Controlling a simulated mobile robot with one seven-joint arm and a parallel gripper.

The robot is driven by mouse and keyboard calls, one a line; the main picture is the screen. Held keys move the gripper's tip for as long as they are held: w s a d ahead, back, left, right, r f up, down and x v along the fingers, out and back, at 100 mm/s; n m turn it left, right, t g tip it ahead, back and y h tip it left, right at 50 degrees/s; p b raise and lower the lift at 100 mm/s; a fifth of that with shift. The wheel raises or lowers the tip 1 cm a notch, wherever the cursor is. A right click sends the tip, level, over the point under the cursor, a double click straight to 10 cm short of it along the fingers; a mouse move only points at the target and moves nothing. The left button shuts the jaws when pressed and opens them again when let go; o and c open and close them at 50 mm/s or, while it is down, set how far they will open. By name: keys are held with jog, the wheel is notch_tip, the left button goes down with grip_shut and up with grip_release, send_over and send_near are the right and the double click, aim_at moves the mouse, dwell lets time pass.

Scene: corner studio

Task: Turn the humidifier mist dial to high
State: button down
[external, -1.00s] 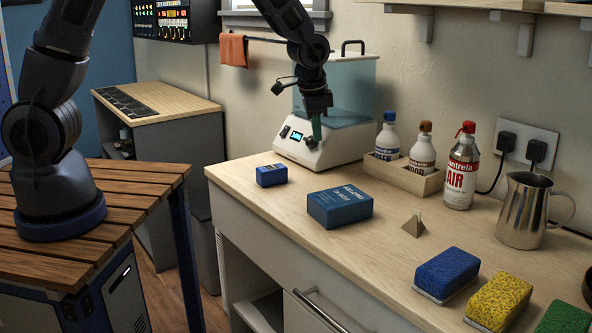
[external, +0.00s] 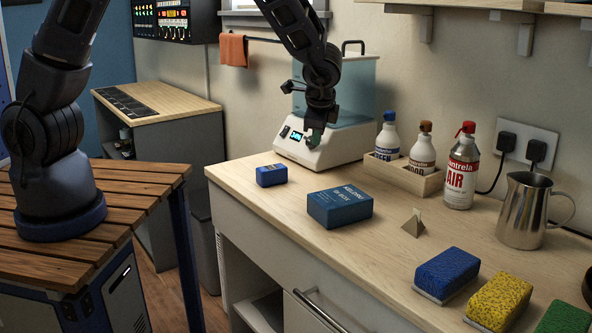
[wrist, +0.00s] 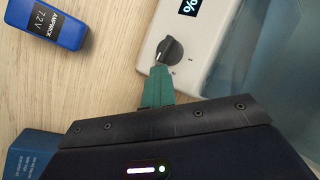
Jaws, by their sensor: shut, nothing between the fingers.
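The humidifier (external: 330,147) stands at the back left of the counter, a white base with a clear bluish tank and a small lit display (external: 297,135). Its dark mist dial (wrist: 169,50) shows in the wrist view on the white front panel, below the display, with small marks beside it. In the external view my gripper hides most of the dial. My gripper (wrist: 160,75) is shut and empty, its green fingertips at the dial's near edge; I cannot tell whether they touch it.
A blue battery pack (external: 271,175) lies in front of the humidifier, and a blue box (external: 340,206) is nearer. A wooden caddy (external: 405,176) with bottles stands right of the humidifier, beside an air can (external: 461,168). Sponges (external: 447,273) and a metal pitcher (external: 524,210) are farther right.

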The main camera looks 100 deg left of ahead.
jog(key=shift+s+f, duration=0.1)
jog(key=shift+s, duration=0.05)
jog(key=shift+d+f, duration=0.2)
jog(key=shift+d, duration=0.05)
dwell(1.1)
jog(key=shift+r, duration=0.2)
